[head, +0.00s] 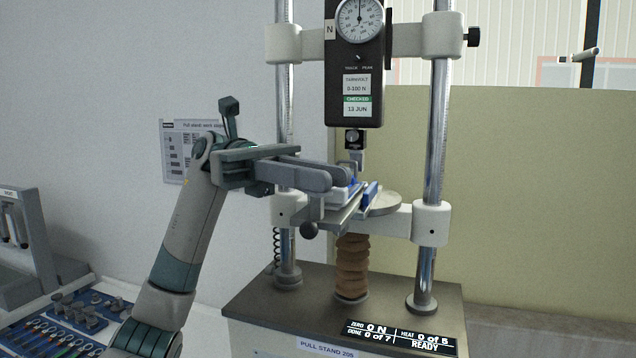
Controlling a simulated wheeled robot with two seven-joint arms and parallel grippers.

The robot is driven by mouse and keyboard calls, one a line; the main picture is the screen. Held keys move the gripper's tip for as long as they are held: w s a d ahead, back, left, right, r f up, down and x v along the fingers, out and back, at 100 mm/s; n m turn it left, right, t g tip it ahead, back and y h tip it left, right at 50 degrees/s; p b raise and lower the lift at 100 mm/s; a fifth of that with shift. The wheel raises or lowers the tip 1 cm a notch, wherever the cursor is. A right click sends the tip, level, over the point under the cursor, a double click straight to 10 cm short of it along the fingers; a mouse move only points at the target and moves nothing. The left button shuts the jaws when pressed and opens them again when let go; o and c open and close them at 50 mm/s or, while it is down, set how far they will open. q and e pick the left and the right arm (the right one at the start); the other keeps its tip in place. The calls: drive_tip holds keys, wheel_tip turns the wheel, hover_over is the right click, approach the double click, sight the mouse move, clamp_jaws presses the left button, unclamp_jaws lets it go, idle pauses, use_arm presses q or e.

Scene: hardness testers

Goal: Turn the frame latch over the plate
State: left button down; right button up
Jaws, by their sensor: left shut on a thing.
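My left gripper (342,176) reaches in from the left at the pull stand, its fingers shut on a small part that they mostly hide. A bit of blue shows at the fingertips; this looks like the frame latch, but its shape and angle cannot be made out. Just below lies a white and blue frame (343,193) on a flat grey plate (346,213). A blue bar (370,191) runs along the plate's right side. My right gripper is not in view.
The force gauge (355,60) and its hook (355,158) hang right above the plate, between two steel columns (436,130). A round grey disc (385,204) sits beside the plate. A tool tray (75,318) lies lower left.

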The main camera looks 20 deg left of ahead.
use_arm(q)
drive_tip(key=shift+m+g+y, duration=1.1)
drive_tip(key=shift+m+g, duration=0.2)
drive_tip(key=shift+g, duration=0.5)
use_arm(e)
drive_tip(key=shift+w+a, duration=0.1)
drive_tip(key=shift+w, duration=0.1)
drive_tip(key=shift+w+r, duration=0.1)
use_arm(q)
drive_tip(key=c, duration=1.6)
unclamp_jaws()
drive_tip(key=shift+r, duration=0.1)
